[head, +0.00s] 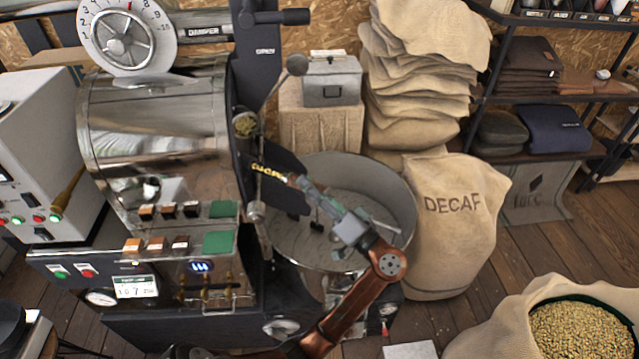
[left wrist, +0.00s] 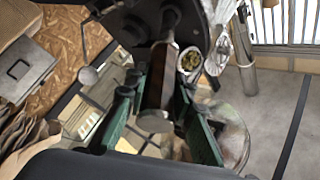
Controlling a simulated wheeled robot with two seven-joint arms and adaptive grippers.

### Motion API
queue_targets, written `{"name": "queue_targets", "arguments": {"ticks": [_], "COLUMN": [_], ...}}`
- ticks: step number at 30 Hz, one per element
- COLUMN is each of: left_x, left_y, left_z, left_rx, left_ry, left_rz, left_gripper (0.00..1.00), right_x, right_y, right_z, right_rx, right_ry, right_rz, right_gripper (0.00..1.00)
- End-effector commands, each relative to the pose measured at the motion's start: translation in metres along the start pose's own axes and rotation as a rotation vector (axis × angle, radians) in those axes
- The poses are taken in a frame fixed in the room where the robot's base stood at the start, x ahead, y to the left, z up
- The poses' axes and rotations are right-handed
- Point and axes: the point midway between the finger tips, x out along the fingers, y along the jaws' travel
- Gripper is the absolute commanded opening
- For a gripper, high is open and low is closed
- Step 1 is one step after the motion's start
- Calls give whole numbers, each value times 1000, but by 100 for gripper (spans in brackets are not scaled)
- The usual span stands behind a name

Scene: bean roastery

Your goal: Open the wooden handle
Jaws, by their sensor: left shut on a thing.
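The wooden handle (left wrist: 157,85) shows in the left wrist view as a brown bar with a pale rounded end, pointing toward the camera between my fingers. My left gripper (left wrist: 160,105) has its green-padded fingers on either side of it and is shut on it. There the gripper hides most of the handle. My right gripper is in neither view.
The roaster's steel drum (head: 155,140) stands left of the gripper. The round cooling tray (head: 385,185) lies below and right of it. A DECAF sack (head: 455,230) stands right of the tray, and an open bean sack (head: 500,320) is at lower right.

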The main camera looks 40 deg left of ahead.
Motion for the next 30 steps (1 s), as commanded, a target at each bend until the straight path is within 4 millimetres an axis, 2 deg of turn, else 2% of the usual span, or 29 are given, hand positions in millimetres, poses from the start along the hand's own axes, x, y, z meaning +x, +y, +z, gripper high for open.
{"name": "queue_targets", "arguments": {"ticks": [6, 7, 15, 24, 26, 30], "left_x": [0, 0, -2, -4, -9, -31], "left_y": [0, 0, 1, 1, 1, 2], "left_z": [1, 0, -1, -1, -1, -1], "left_rx": [4, 4, 1, 1, 1, 2], "left_ry": [-1, -1, 1, 2, 2, 2], "left_rz": [-1, -1, 1, 2, 2, 4], "left_gripper": [0, 23, 40, 40, 40, 40], "right_x": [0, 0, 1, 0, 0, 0], "right_y": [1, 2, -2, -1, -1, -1], "right_z": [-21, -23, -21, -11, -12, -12], "right_rx": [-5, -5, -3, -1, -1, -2], "right_ry": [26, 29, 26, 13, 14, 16], "right_rz": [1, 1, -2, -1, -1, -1], "right_gripper": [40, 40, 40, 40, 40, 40]}}
